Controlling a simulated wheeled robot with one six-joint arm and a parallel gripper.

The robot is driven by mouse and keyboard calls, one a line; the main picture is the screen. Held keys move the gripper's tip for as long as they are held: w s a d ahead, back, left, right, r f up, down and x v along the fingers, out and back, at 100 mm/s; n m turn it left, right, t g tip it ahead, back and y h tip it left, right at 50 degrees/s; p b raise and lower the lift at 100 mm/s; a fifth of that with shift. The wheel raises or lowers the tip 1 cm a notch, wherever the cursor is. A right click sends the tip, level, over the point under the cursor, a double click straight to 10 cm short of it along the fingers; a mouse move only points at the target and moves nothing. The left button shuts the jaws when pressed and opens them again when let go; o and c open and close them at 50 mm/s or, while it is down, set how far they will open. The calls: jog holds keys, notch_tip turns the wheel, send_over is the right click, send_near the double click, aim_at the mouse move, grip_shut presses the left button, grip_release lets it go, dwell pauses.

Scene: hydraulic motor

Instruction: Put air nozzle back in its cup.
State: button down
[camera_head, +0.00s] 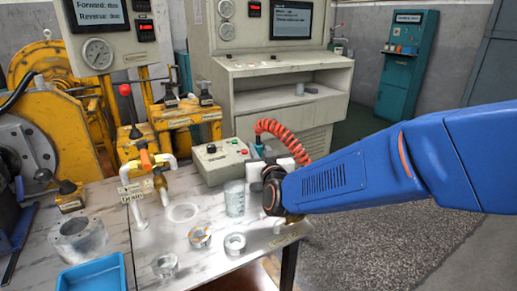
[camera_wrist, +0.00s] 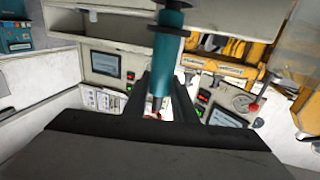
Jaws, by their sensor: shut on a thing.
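The air nozzle (camera_head: 257,144) is teal and black, with an orange-red coiled hose attached, above the table's right part. My gripper (camera_wrist: 166,85) is shut on the air nozzle, whose teal body (camera_wrist: 168,38) rises between the dark fingers in the wrist view. In the head view my wrist and blue arm hide most of the gripper. A clear cup (camera_head: 235,198) stands upright on the table just left of and below my wrist. It is apart from the nozzle. I cannot tell whether it is the nozzle's own cup.
Metal rings (camera_head: 235,244) and a small clear jar (camera_head: 165,265) stand on the table front. A white drain pipe (camera_head: 138,210) and a blue tray (camera_head: 92,276) are to the left. A grey button box (camera_head: 220,160) stands behind the cup. Floor is free at right.

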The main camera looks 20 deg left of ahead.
jog(key=shift+f, duration=0.95)
jog(key=c, duration=1.4)
grip_release()
jog(key=shift+r, duration=0.1)
